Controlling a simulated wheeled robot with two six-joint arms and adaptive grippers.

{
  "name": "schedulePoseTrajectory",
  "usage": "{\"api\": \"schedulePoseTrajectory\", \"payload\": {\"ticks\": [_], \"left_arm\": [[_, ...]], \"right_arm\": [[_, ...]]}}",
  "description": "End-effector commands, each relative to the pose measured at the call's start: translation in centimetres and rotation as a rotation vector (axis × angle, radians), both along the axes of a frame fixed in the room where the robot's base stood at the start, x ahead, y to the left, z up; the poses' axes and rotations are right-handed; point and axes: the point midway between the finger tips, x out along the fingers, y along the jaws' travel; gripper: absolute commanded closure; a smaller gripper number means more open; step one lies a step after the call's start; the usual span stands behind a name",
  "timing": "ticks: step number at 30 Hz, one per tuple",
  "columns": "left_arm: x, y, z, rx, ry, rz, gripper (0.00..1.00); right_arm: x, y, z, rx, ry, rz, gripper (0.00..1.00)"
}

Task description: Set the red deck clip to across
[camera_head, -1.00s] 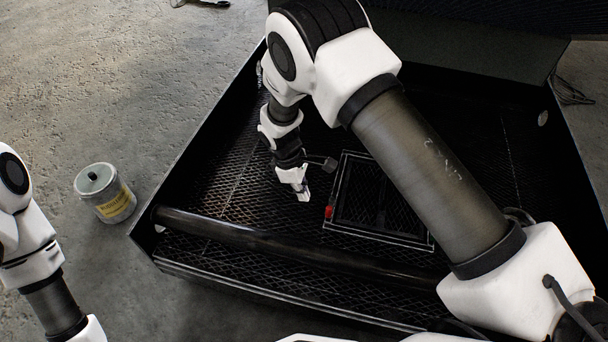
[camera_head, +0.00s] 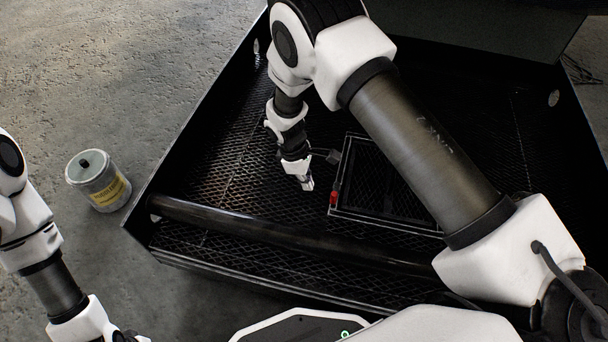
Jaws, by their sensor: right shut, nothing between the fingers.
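The red deck clip (camera_head: 333,198) is a small red piece at the left edge of a framed rectangular panel (camera_head: 385,227) in the black mesh deck (camera_head: 225,187). It is too small here to tell which way it is turned. My right gripper (camera_head: 308,186) points down just left of the clip, shut and empty, with a small gap to it in the picture. My right arm crosses over the panel and hides part of its right side. My left arm comes in at the lower left; its fingers are not clearly seen.
A dark round bar (camera_head: 250,231) runs across the deck in front of the clip. Raised dark walls edge the deck. A grey can with a yellow label (camera_head: 98,181) stands on the concrete floor to the left. The mesh left of my right gripper is clear.

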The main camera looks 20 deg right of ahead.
Motion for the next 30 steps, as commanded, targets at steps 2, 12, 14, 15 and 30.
{"api": "schedulePoseTrajectory", "payload": {"ticks": [2, 12, 14, 15, 30], "left_arm": [[0.0, 0.0, -1.4, 0.0, 0.0, 0.0, 0.57], [0.0, 0.0, -3.0, 0.0, 0.0, 0.0, 0.57], [0.0, 0.0, -3.0, 0.0, 0.0, 0.0, 0.57], [0.0, 0.0, -3.0, 0.0, 0.0, 0.0, 0.57], [0.0, 0.0, -2.6, 0.0, 0.0, 0.0, 0.57]], "right_arm": [[-0.3, -0.3, -2.4, 0.0, 0.0, -0.002, 1.0], [-2.7, -3.6, -2.7, 0.0, 0.0, -0.001, 1.0], [-2.8, -3.7, -2.6, 0.0, 0.0, -0.001, 1.0], [-2.8, -3.7, -2.6, 0.001, -0.001, -0.001, 1.0], [-2.3, -4.2, -2.4, 0.001, -0.001, 0.024, 1.0]]}}
